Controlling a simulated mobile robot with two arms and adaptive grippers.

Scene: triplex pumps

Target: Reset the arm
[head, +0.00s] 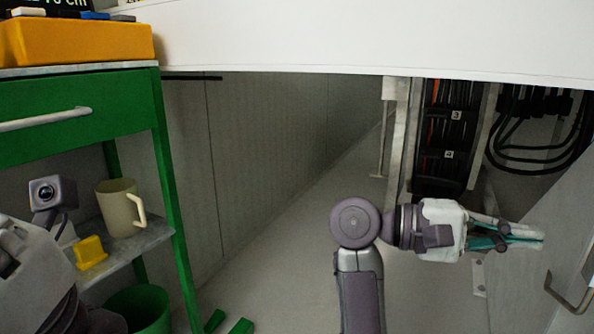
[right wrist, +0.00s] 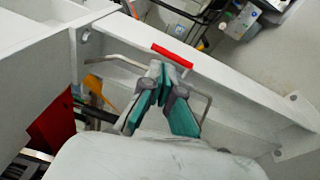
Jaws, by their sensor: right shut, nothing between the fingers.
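My right arm stretches to the right in the head view. Its gripper (head: 541,239) has a white body and teal-padded fingers, which are shut and empty. The fingers appear in front of a grey panel (head: 560,215) at the right edge; I cannot tell whether they touch it. In the right wrist view the fingertips (right wrist: 163,72) meet, in front of a white beam with a thin metal handle. Part of my left arm, with a white housing and a small camera, shows at the lower left of the head view. I cannot make out its finger opening.
A green cart (head: 162,170) stands left, with a beige mug (head: 118,207) and a yellow object (head: 90,252) on its shelf. An orange box (head: 75,42) sits on top. A metal handle (head: 570,303) is at lower right. A red bar (right wrist: 172,55) lies beyond my right fingertips. Middle floor is clear.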

